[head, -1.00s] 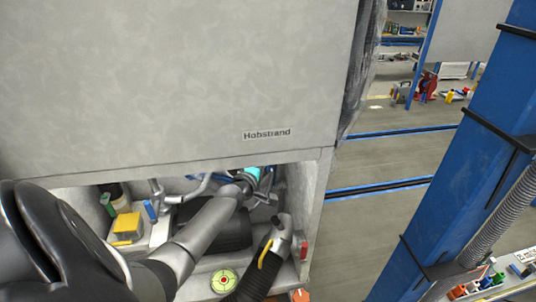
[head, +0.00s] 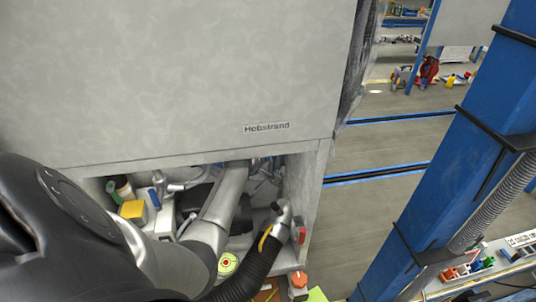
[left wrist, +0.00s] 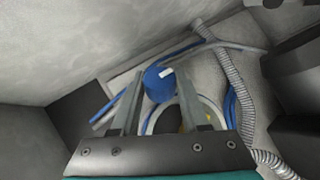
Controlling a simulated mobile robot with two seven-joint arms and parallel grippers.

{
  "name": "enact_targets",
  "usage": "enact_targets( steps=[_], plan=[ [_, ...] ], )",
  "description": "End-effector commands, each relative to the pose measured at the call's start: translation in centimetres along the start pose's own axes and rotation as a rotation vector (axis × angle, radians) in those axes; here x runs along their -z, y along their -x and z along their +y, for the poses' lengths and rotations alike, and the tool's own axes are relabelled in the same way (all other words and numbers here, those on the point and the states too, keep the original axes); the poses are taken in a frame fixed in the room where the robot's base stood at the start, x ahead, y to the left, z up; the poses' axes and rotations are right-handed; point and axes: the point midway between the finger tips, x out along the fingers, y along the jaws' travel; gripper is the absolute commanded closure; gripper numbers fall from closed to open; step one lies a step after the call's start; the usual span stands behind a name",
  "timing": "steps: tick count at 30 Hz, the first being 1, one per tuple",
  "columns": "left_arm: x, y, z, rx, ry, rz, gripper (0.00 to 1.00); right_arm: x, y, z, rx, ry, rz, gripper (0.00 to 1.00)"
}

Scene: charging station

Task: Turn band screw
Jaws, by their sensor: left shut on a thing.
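In the left wrist view my left gripper (left wrist: 159,76) has its two grey fingers on either side of a blue round piece (left wrist: 157,88) with a small white mark. It is shut on this piece, which I take for the band screw. A pale ring-shaped part (left wrist: 205,112) curves behind and beside the fingers, partly hidden by them. In the head view my left arm reaches into the open bay under the grey cabinet (head: 180,80). The left gripper is hidden there by the arm and cabinet edge. My right gripper is in neither view.
A grey corrugated hose (left wrist: 229,65) and blue tubes (left wrist: 231,106) run close to the left gripper. In the bay are a yellow block (head: 133,210), a black hose with a grey elbow (head: 258,262) and a green round dial (head: 228,264). A blue post (head: 460,150) stands right.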

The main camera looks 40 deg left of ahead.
Motion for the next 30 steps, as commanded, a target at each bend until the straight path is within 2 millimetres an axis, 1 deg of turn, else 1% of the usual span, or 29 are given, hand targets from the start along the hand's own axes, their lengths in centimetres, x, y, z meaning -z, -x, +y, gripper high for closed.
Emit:
enact_targets(
  steps=[7,8,15,25,30],
  plan=[
    [0.0,0.0,-0.1,0.003,-0.003,-0.001,1.0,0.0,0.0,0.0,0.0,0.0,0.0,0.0],
    [0.0,0.0,-0.1,0.003,-0.003,-0.001,0.52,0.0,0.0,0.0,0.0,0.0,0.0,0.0],
    [0.0,0.0,-0.1,0.001,-0.002,0.0,0.26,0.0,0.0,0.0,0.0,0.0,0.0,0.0],
    [0.0,0.2,0.0,-0.001,-0.001,0.0,0.26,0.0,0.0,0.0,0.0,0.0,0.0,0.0],
    [-0.1,1.1,-0.1,-0.001,-0.001,-0.002,0.26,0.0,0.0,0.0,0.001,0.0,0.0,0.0]
  ],
)
